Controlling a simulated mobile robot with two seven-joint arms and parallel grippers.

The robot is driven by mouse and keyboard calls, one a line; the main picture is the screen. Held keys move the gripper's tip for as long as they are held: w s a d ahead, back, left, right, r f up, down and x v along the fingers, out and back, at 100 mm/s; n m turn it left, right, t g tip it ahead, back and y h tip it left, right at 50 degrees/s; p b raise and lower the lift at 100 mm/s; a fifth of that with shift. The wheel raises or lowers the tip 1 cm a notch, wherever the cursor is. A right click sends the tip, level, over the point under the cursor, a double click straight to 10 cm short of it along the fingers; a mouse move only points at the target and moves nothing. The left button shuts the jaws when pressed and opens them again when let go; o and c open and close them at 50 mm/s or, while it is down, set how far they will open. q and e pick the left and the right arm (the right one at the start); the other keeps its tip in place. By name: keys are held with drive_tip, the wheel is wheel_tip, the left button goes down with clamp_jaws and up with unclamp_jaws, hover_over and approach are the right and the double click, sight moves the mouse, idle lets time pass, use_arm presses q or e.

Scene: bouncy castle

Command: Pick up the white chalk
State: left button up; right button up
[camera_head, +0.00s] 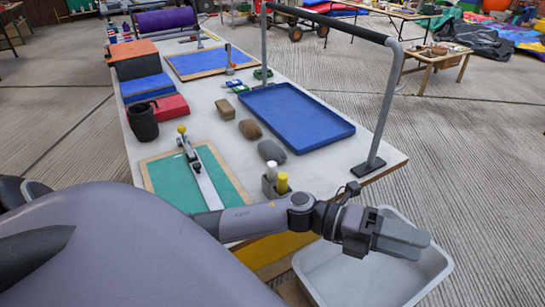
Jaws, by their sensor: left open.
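A white stick that looks like the white chalk (271,168) stands upright in a small grey holder (267,187) near the table's front right corner. My left gripper (418,238) is to the right of the holder, past the table edge and above a pale bin. It is open, with nothing visible between its fingers, and apart from the chalk. My left forearm crosses just in front of the holder and hides the table's front edge. My right gripper is not in view.
The pale bin (330,283) stands right of the table front. A green cutting board with a metal arm (203,178) lies left of the holder. A grey stone-like lump (271,151) and a blue tray (295,115) lie behind. A metal rail (387,105) rises at the right edge.

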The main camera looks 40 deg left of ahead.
use_arm(q)
drive_tip(key=w+a+f+m+g+y+b, duration=0.1)
drive_tip(key=a+f+m+g+y+b, duration=0.15)
drive_tip(key=a+m+g+y, duration=0.5)
wheel_tip(320, 180, up, 4)
drive_tip(key=m+t+y+b, duration=0.2)
drive_tip(key=m+y, duration=0.3)
drive_tip(key=y, duration=0.6)
hover_over(272, 163)
drive_tip(key=shift+d+f, duration=0.1)
drive_tip(key=shift+f, duration=0.05)
drive_tip(key=shift+a+f, duration=0.2)
drive_tip(key=shift+a, duration=0.05)
wheel_tip(272, 163, down, 6)
drive_tip(key=shift+d+r, duration=0.1)
drive_tip(key=shift+r, duration=0.15)
drive_tip(key=shift+f, duration=0.5)
clamp_jaws()
